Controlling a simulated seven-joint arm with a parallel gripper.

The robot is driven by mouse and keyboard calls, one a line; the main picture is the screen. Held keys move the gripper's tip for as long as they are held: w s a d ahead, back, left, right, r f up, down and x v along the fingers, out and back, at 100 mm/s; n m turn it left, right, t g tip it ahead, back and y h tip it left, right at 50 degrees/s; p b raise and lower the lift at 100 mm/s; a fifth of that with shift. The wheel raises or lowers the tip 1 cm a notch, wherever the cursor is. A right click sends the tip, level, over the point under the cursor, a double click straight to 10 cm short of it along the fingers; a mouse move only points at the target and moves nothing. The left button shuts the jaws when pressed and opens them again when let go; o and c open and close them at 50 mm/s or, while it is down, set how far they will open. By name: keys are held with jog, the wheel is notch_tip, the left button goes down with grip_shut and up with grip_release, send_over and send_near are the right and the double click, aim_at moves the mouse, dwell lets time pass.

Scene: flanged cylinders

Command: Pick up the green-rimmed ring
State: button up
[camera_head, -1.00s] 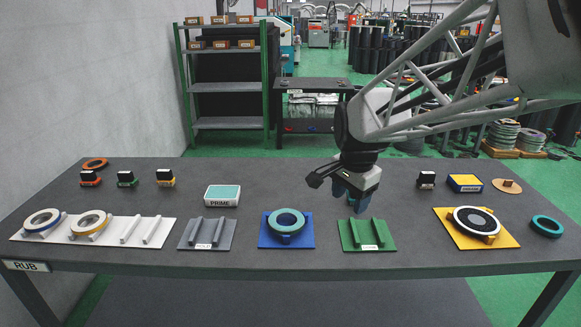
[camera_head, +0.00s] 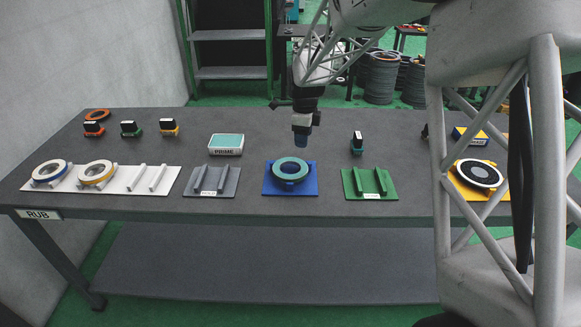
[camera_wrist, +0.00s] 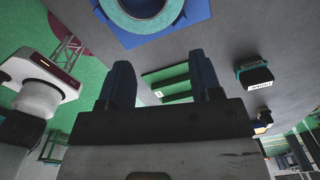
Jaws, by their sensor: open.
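The green-rimmed ring (camera_head: 290,180), greyish-green on top with a teal rim, lies on a blue plate (camera_head: 269,190) at the middle of the table. In the wrist view the ring (camera_wrist: 140,27) is cut off by the top edge, with the blue plate (camera_wrist: 195,12) around it. My gripper (camera_head: 301,142) is above the table just behind the ring, apart from it. In the wrist view my gripper (camera_wrist: 160,80) shows two dark blue fingers spread wide with nothing between them. The ring lies beyond the fingertips.
A grey plate (camera_head: 211,190) stands left of the blue one and a green ribbed plate (camera_head: 352,190) right. The white rack (camera_head: 130,186) holds blue- and orange-rimmed rings. My arm covers the right side.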

aim_at(295, 160)
jog(key=shift+m, duration=0.9)
jog(key=w+a+f, duration=0.2)
jog(key=w+f, duration=0.1)
jog(key=shift+w+a+f, duration=0.2)
jog(key=shift+f, duration=0.05)
jog(key=shift+f, duration=0.1)
jog(key=shift+f, duration=1.2)
jog(key=shift+f, duration=0.1)
jog(key=shift+f, duration=2.55)
grip_shut()
jog(key=shift+r, duration=0.1)
